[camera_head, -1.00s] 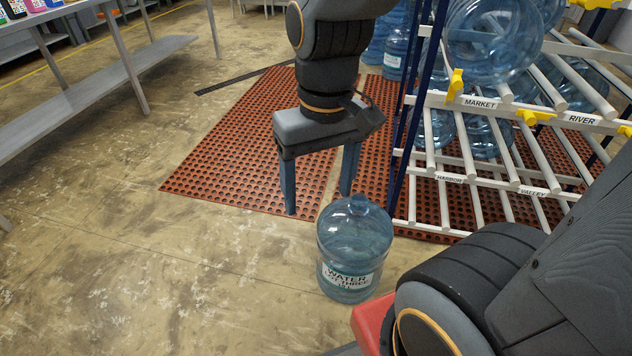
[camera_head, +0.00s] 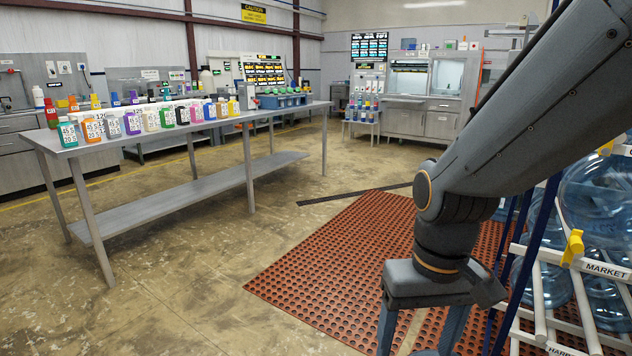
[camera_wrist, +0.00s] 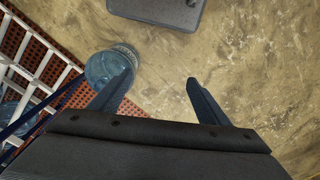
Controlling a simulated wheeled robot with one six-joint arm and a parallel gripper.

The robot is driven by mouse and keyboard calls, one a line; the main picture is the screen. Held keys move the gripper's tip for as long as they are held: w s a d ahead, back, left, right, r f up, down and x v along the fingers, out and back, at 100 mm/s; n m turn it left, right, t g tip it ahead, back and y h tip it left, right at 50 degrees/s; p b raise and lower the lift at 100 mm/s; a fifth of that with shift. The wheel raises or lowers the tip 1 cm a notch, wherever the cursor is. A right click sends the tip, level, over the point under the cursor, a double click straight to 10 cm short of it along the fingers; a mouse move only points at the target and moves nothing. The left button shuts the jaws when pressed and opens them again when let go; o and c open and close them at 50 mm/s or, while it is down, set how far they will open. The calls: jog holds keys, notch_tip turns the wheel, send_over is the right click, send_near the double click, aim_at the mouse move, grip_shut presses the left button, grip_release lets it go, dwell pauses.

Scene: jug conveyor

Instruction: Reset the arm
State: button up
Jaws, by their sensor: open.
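My gripper (camera_head: 415,340) hangs pointing down at the lower right of the head view, with its fingertips cut off by the bottom edge. In the wrist view my gripper (camera_wrist: 158,85) is open, with nothing between its two fingers. A blue water jug (camera_wrist: 105,65) stands on the floor beside the left finger in the wrist view, and its lower side is partly covered by that finger. The gripper does not hold it.
A rack (camera_head: 590,266) with large water jugs (camera_head: 600,195) stands close at the right. Red perforated mats (camera_head: 330,265) lie on the floor. A long grey table (camera_head: 200,125) with coloured bottles stands at the left. The floor between is clear.

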jog(key=d+r+m+p, duration=0.1)
jog(key=d+r+p, duration=0.3)
jog(key=p, duration=0.6)
jog(key=shift+s+r, duration=0.4)
jog(key=shift+r, duration=0.4)
